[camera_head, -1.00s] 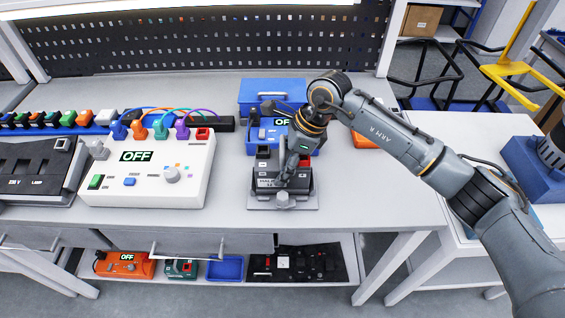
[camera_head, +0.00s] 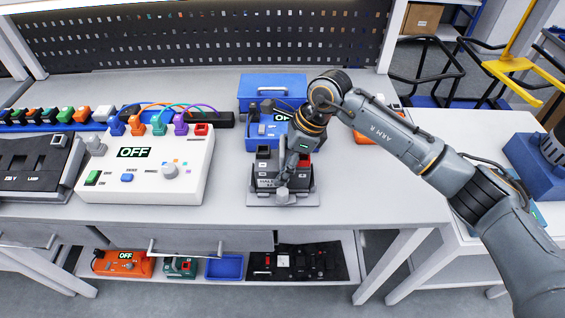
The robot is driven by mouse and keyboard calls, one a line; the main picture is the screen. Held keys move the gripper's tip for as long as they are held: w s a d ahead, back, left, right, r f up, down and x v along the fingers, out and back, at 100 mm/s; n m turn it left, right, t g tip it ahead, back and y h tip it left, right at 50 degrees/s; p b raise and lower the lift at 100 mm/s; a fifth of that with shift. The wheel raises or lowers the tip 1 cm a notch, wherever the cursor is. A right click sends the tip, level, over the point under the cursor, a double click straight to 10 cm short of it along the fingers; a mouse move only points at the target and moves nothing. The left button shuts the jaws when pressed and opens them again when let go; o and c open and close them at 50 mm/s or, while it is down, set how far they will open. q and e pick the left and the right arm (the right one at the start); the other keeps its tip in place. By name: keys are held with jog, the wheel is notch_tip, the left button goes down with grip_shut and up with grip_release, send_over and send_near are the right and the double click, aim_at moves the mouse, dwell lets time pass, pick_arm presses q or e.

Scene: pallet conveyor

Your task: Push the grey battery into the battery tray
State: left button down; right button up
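The grey battery (camera_head: 268,176) sits at the grey battery tray (camera_head: 305,197) on the bench, right of the white control box. It is a dark grey block with red and black terminals on top. My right gripper (camera_head: 284,190) reaches down over its front side, at a round knob-like part at the front of the tray. Its fingers are small and partly hidden by the wrist, so I cannot tell whether they are open or shut. Whether the battery is fully seated is also hidden. My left gripper is not in view.
The white box (camera_head: 150,185) with an OFF display and coloured plugs stands to the left. Behind the tray are a blue device (camera_head: 262,132) and a blue toolbox (camera_head: 272,84). An orange object (camera_head: 362,138) lies behind my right arm. The bench right of the tray is clear.

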jog(key=o, duration=0.3)
jog(key=shift+r, duration=0.1)
jog(key=shift+o, duration=0.2)
jog(key=shift+s, duration=0.1)
jog(key=shift+d+f, duration=0.1)
jog(key=shift+f, duration=0.25)
jog(key=v, duration=1.2)
jog(key=shift+r, duration=0.3)
jog(key=shift+f, duration=0.1)
